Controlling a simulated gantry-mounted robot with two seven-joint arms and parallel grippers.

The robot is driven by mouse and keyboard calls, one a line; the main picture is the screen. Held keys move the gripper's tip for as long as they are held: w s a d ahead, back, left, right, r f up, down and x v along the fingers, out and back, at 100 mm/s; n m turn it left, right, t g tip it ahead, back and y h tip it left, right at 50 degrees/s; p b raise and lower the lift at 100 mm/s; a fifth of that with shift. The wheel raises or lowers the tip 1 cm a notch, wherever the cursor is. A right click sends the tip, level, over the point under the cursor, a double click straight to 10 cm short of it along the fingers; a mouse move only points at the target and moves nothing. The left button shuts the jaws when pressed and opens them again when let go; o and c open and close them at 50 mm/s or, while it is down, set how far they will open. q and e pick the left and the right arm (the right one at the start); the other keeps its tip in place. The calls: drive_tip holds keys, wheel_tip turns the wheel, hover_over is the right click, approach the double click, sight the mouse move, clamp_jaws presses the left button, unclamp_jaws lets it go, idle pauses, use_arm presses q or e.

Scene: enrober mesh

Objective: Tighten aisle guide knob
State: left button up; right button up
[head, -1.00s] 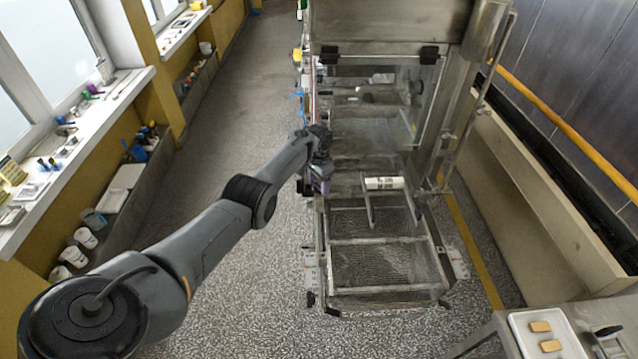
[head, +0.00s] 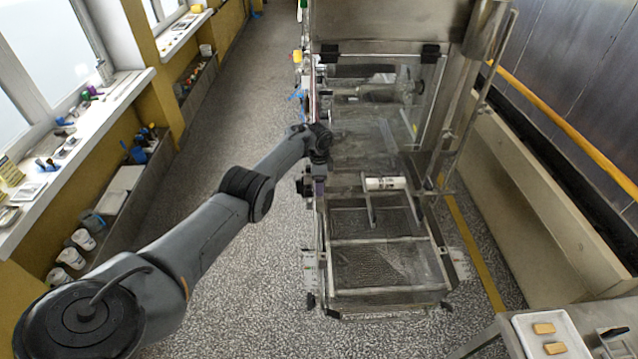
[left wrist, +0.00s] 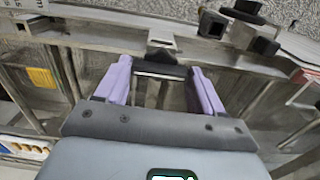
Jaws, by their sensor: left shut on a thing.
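My left gripper (head: 318,188) is at the left side rail of the mesh conveyor frame (head: 390,290). In the left wrist view its two purple fingers (left wrist: 160,75) stand on either side of a black knob (left wrist: 160,60) on the metal rail, and it is shut on this knob. The fingers hide part of the knob's sides. In the head view the gripper and arm cover the knob, so its seating cannot be told. My right gripper is not in view.
Another black knob-like fitting (left wrist: 244,30) sits on the rail to the right in the wrist view. A clear guard panel (head: 385,110) hangs over the conveyor behind the gripper. A white roll (head: 385,183) lies across the frame.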

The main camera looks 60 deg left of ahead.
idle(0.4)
use_arm(q)
drive_tip(key=o, duration=1)
drive_tip(key=shift+o, duration=0.2)
drive_tip(key=shift+r, duration=0.1)
wheel_tip(320, 180, up, 11)
drive_tip(key=p, duration=0.3)
drive_tip(key=shift+f, duration=0.2)
